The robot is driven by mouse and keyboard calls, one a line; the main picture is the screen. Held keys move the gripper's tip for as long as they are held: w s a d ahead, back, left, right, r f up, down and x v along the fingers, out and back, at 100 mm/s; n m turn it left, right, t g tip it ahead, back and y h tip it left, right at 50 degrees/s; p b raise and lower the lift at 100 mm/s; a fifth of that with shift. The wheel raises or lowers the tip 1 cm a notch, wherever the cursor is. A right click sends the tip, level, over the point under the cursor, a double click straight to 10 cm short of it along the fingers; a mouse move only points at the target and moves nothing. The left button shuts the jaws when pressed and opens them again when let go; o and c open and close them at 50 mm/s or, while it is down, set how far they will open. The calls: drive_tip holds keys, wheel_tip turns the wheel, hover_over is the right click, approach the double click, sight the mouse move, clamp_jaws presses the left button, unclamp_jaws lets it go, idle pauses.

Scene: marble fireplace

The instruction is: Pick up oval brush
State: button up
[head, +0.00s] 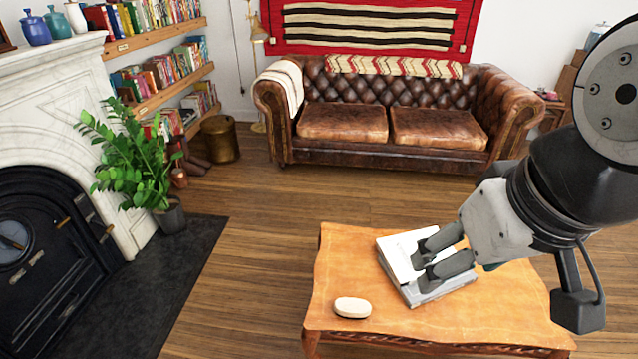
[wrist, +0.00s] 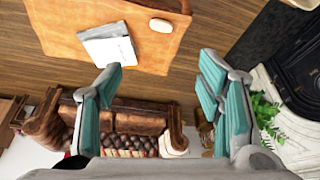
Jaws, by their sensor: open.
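The oval brush (head: 352,307) is a small, pale, rounded block lying on the wooden table near its front left edge. In the wrist view the oval brush (wrist: 161,25) lies near the top, beyond the fingertips and between their lines. My gripper (head: 420,263) is open and empty, with its fingers in front of the books in the head view. In the wrist view my gripper (wrist: 160,72) shows its teal-padded fingers wide apart. The brush is not between the fingers, and nothing covers it.
The wooden table (head: 335,265) also bears a small stack of books (head: 400,245), right of and behind the brush. A leather sofa (head: 345,120) stands behind, and a potted plant (head: 130,165) and fireplace (head: 50,120) are at left. The tabletop around the brush is clear.

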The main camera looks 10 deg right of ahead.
drive_tip(key=shift+o, duration=1.3)
drive_tip(key=shift+w, duration=0.1)
drive_tip(key=m+g+b, duration=0.4)
drive_tip(key=m+b, duration=1.7)
drive_tip(key=b, duration=0.2)
hover_over(353, 305)
drive_tip(key=f, duration=5.7)
drive_tip(key=shift+w+a+f, duration=0.1)
drive_tip(key=shift+w+a, duration=0.05)
drive_tip(key=shift+w, duration=0.1)
drive_tip(key=shift+s+f+b, duration=0.2)
drive_tip(key=shift+f+b, duration=1.25)
drive_tip(key=shift+f, duration=1.85)
drive_tip(key=c, duration=1.3)
